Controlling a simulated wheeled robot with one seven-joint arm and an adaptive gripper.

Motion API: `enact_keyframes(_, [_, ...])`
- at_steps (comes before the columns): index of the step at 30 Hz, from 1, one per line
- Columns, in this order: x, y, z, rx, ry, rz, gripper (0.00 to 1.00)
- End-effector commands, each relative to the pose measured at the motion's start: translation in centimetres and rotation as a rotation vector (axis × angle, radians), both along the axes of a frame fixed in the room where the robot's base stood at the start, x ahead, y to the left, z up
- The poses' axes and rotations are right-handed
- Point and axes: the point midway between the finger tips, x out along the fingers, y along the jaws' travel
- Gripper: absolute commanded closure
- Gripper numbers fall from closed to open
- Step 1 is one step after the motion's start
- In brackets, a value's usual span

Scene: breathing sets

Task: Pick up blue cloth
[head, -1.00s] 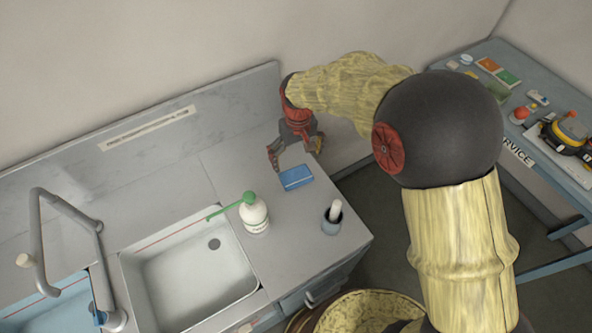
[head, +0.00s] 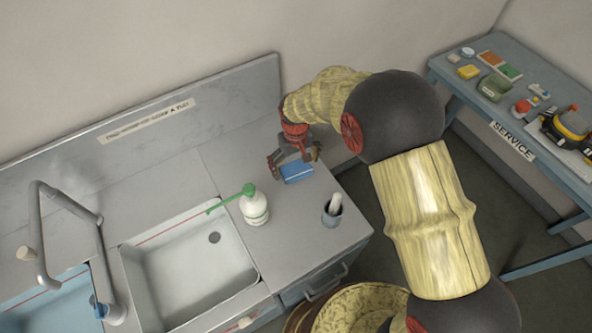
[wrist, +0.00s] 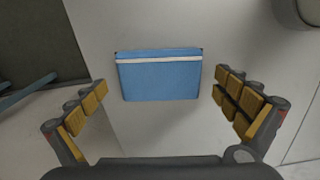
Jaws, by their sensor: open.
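The blue cloth (head: 297,173) lies flat and folded on the grey counter, behind and to the right of the white bottle. It has a pale stripe along one edge. In the wrist view the cloth (wrist: 160,78) sits ahead of my gripper (wrist: 160,112), between the lines of its two spread fingers. My gripper (head: 294,158) is open and empty, above the cloth in the head view, covering part of its far edge. I cannot tell its exact height above the cloth.
A white bottle with a green spout (head: 254,206) and a small grey cup (head: 332,212) stand on the counter near the cloth. A white sink basin (head: 185,285) is to the left. The wall panel (head: 200,105) rises behind. A blue side table (head: 470,95) holds several items at right.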

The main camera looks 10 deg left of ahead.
Motion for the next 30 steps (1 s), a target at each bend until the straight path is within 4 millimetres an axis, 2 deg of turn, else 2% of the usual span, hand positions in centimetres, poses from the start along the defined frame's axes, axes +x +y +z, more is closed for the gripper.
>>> enact_keyframes(3, [0.01,0.01,0.08,0.000,0.000,0.000,0.01])
enact_keyframes(27, [-0.01,0.00,0.09,0.000,0.000,0.000,0.46])
enact_keyframes(30, [-0.01,0.01,0.10,0.000,0.000,0.000,0.46])
